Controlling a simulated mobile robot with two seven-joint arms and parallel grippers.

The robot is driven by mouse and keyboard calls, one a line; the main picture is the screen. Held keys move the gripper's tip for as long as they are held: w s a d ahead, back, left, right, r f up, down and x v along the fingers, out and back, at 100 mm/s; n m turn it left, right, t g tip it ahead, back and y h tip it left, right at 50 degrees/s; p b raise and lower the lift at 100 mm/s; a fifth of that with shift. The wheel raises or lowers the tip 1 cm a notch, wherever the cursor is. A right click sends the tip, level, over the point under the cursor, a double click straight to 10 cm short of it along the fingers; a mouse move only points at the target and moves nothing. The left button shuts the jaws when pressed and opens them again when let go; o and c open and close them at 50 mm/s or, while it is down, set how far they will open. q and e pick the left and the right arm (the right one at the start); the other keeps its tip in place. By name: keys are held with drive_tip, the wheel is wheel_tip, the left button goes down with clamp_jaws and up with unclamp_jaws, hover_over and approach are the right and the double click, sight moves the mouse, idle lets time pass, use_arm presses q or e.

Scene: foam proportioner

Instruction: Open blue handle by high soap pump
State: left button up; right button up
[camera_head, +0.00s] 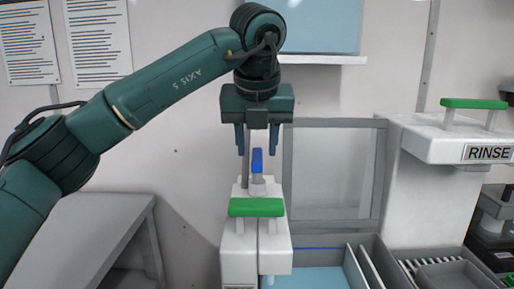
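The blue handle (257,160) is small and stands upright on top of a white dispenser unit (239,252), in the middle of the camera_head view. My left gripper (257,145) hangs straight down just above the blue handle. Its two fingers are apart, one to each side of the handle in the picture. I cannot tell whether the fingertips touch it or how they line up in depth. A green bar handle (257,207) lies across the unit, nearer to me. My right gripper is not in view. No label names the soap pump.
A white RINSE unit (445,150) with a green handle (474,103) stands at the right. A framed clear panel (334,175) is behind. A grey bin (345,240) and a drain tray (455,274) are lower right. A grey sloped box (85,235) stands lower left.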

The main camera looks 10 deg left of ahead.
use_arm(q)
drive_tip(key=p+v, duration=0.1)
drive_tip(key=v, duration=1)
drive_tip(key=shift+r, duration=0.3)
drive_tip(key=shift+s, duration=0.2)
